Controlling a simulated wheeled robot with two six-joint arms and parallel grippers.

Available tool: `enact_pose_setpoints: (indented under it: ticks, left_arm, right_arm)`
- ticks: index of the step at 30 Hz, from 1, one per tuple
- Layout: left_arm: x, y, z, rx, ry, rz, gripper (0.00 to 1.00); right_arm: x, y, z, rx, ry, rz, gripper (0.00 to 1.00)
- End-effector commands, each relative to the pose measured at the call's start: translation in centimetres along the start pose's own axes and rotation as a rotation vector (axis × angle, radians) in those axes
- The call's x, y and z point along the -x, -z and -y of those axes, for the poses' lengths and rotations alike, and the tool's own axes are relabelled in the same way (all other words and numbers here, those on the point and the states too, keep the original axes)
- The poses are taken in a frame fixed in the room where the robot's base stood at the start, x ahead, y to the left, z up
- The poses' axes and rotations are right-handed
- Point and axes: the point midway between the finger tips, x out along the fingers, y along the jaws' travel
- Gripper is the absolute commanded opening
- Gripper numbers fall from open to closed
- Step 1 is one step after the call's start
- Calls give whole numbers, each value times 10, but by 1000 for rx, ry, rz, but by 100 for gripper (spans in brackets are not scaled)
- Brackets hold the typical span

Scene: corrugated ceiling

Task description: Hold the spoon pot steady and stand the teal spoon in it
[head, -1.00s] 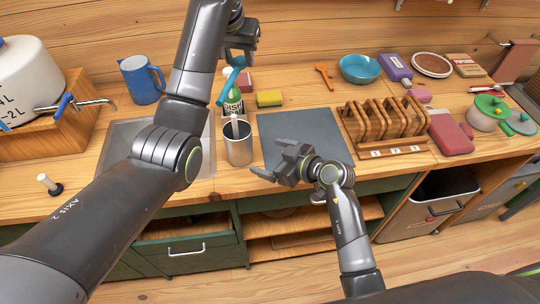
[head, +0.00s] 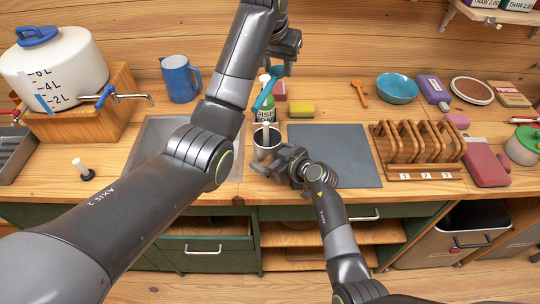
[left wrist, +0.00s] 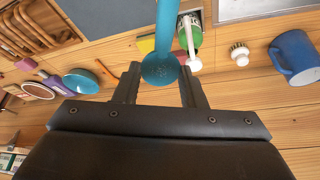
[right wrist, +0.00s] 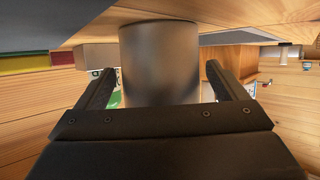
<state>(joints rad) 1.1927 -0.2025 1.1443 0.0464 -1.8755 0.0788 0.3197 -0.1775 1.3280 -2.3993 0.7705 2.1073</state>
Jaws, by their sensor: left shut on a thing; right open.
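The spoon pot (head: 265,151) is a grey metal cylinder standing upright on the counter between the sink and the grey mat. A pale handle stands up in it. My right gripper (head: 268,169) is open at the pot's near side. In the right wrist view the pot (right wrist: 160,60) stands between its spread fingers (right wrist: 165,88). The left wrist view shows the spoon (left wrist: 166,30) between the fingers (left wrist: 160,90).
The sink (head: 160,150) is left of the pot and the grey mat (head: 340,150) is right of it. A wooden rack (head: 420,150) stands beyond the mat. The soap bottle (head: 264,112) and a yellow sponge (head: 301,110) are behind the pot. A blue jug (head: 180,80) stands back left.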

Motion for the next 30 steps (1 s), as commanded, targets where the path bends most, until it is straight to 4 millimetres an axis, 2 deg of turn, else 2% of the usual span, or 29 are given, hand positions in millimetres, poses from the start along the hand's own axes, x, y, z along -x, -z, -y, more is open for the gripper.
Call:
enact_pose_setpoints:
  ticks: [11,23,30]
  left_arm:
    - [0,0,0,0,0,0,16]
    - [0,0,0,0,0,0,16]
    - [-8,-4,0,1,0,1,16]
  right_arm:
    - [-4,0,0,1,0,0,92]
    - [-4,0,0,1,0,1,42]
    - [-4,0,0,1,0,1,41]
